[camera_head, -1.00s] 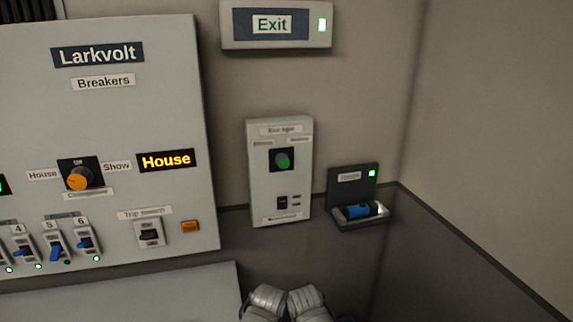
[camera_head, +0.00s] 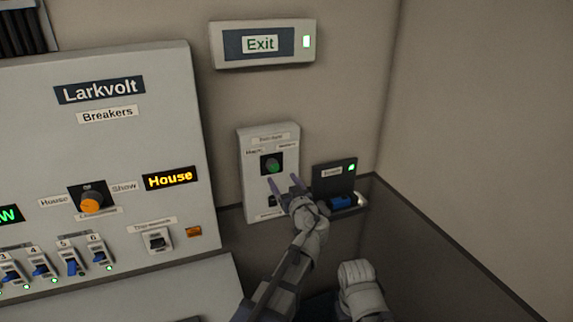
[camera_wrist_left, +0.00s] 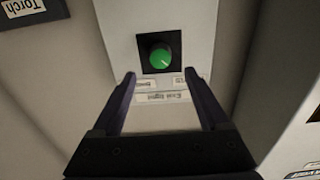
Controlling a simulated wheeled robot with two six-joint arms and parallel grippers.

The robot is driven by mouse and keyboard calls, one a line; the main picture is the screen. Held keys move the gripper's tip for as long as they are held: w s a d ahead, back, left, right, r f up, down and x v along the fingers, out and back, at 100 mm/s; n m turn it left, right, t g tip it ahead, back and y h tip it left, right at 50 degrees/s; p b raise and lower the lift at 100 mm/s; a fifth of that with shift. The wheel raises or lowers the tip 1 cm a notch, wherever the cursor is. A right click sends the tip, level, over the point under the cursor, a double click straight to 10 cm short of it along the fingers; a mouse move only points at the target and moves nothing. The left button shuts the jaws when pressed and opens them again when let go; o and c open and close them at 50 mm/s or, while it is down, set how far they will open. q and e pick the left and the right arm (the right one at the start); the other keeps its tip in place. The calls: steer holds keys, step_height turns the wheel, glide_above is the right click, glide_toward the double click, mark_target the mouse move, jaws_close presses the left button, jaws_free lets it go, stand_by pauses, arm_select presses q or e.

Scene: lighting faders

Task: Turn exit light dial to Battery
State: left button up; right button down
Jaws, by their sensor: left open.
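The exit light dial is a green round knob (camera_head: 272,165) on a black square, on a pale wall box (camera_head: 256,211). In the left wrist view the green knob (camera_wrist_left: 160,58) lies beyond and between the fingers, with a white mark on its face pointing to the lower right. Small labels flank it; their words are too small to read surely. My left gripper (camera_head: 284,184) is open and empty, just below and in front of the knob, apart from it. It also shows in the left wrist view (camera_wrist_left: 160,85). At the lower edge, part of my other arm shows, without clear fingers.
A lit Exit sign (camera_head: 262,44) hangs above the box. A torch holder (camera_head: 334,173) with a blue torch (camera_head: 341,202) is close to the right of my left gripper. The Larkvolt breaker panel (camera_head: 130,135) stands at left.

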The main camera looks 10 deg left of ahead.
mark_target(275, 169)
arm_select(q)
steer(key=shift+x, duration=3.9)
jaws_close()
